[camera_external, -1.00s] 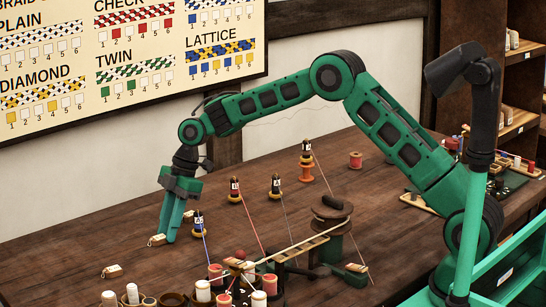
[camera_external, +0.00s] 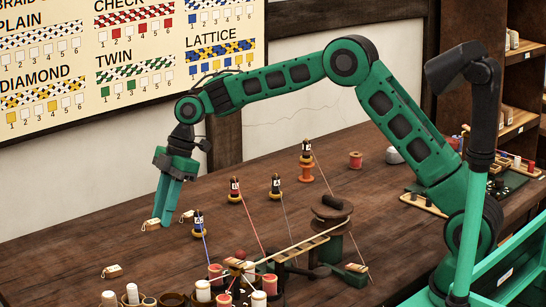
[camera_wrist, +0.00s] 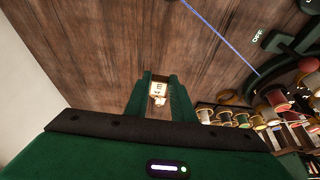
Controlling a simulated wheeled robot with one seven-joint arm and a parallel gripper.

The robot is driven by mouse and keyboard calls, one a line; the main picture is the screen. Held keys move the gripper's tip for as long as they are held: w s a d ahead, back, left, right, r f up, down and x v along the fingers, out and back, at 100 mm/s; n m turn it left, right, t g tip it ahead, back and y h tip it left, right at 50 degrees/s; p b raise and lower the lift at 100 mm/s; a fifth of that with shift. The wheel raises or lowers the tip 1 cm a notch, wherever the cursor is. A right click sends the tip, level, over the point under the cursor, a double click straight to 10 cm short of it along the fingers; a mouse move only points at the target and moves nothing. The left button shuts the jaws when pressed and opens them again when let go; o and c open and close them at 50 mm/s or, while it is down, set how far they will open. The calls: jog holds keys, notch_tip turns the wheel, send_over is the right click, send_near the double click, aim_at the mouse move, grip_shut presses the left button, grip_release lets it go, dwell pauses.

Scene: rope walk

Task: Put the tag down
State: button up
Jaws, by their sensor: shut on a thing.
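My gripper (camera_external: 163,226) points down above the left part of the wooden table. It is shut on a small pale tag (camera_external: 151,225), which shows at the fingertips. In the wrist view the held tag (camera_wrist: 158,89) sits between the two finger ends, with dark marks on its face that are too small to read. The tag appears a little above the tabletop. A second tag (camera_external: 187,216) lies on the table just behind and right of the fingers. A third tag (camera_external: 112,271) lies nearer the front left.
A bobbin with a blue thread (camera_external: 198,225) stands close to the right of my gripper; its thread runs forward. Other threaded bobbins (camera_external: 235,190) stand further right. Spools (camera_external: 203,291) crowd the front edge. The table (camera_external: 70,240) is bare to the left.

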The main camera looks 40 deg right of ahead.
jog(key=s+a+r, duration=0.3)
jog(key=s+a, duration=0.1)
send_over(285, 218)
jog(key=d, duration=0.1)
jog(key=f, duration=0.6)
jog(key=shift+w+d+f, duration=0.2)
jog(key=shift+f, duration=2.05)
jog(key=shift+f, duration=0.4)
